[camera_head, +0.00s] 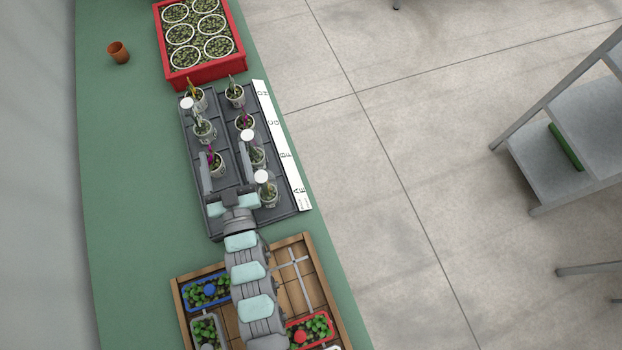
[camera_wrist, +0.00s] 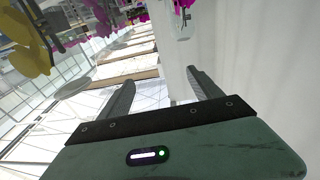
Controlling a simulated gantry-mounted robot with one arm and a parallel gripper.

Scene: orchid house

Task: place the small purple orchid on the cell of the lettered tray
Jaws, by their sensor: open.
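The lettered tray (camera_head: 280,145) is dark grey, with a white strip of letters down its right side. It holds several potted orchids in two columns. Purple shows on a pot in the left column (camera_head: 215,163) and on one in the right column (camera_head: 245,122); which is the small purple orchid I cannot tell. My gripper (camera_head: 226,160) is over the tray's near half, fingers apart on either side of the left purple pot in the head view; its height above it is unclear. In the wrist view, my gripper (camera_wrist: 160,80) has nothing between its fingers. My wrist hides the tray's near left cell.
A red crate (camera_head: 208,77) with white rings stands beyond the tray, and a small terracotta pot (camera_head: 119,53) at far left. A wooden crate (camera_head: 178,285) with plant boxes lies nearer. The green bench (camera_head: 130,170) is clear on the left. Yellow blooms (camera_wrist: 25,55) show in the wrist view.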

